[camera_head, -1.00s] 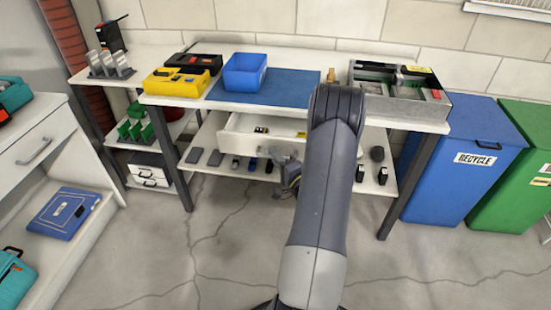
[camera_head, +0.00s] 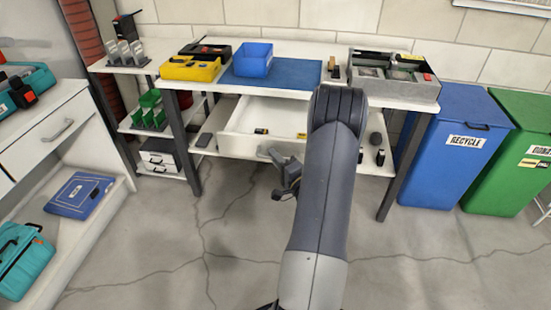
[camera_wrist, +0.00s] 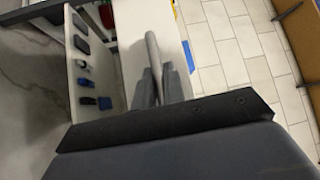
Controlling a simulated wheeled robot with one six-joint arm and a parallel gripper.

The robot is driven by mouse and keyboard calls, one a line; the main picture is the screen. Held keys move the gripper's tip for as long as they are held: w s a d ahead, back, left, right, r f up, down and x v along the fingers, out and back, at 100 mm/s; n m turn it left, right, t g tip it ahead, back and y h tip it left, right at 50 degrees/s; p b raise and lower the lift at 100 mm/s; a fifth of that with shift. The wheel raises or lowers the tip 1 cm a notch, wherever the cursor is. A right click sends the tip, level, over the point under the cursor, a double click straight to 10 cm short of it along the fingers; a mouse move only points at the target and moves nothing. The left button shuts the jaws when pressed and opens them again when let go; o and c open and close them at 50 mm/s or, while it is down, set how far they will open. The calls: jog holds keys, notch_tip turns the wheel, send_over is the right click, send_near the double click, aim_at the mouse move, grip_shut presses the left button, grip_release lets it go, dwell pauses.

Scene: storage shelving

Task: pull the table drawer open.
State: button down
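The white table drawer (camera_head: 238,146) under the workbench is pulled out, and its inside shows with a few small items in it. Its grey handle (camera_head: 267,152) is on the front face and also shows as a bar in the wrist view (camera_wrist: 152,48). My gripper (camera_head: 285,168) is at the handle, partly hidden by my arm in the head view. In the wrist view my gripper's fingers (camera_wrist: 160,86) lie on either side of the handle bar and look shut on it. The right part of the drawer is hidden behind my arm.
The workbench top carries a blue bin (camera_head: 254,60), a yellow case (camera_head: 189,68) and a grey tray (camera_head: 390,92). A blue recycle bin (camera_head: 455,160) and a green bin (camera_head: 512,165) stand at the right. A white cabinet (camera_head: 62,165) is at the left. The floor before the drawer is clear.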

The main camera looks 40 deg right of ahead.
jog(key=c, duration=1.5)
grip_release()
jog(key=s+f, duration=0.1)
jog(key=s, duration=0.9)
jog(key=shift+s+a+f+p, duration=0.25)
jog(key=shift+s+a+p, duration=0.1)
jog(key=shift+s, duration=0.05)
jog(key=shift+w, duration=0.1)
jog(key=w, duration=0.3)
jog(key=w+r, duration=0.1)
jog(key=w, duration=0.6)
jog(key=shift+d+r+b, duration=0.2)
jog(key=shift+d+b, duration=0.1)
jog(key=shift+d, duration=0.05)
jog(key=shift+w+d, duration=0.15)
jog(key=shift+w, duration=0.25)
jog(key=shift+r, duration=0.1)
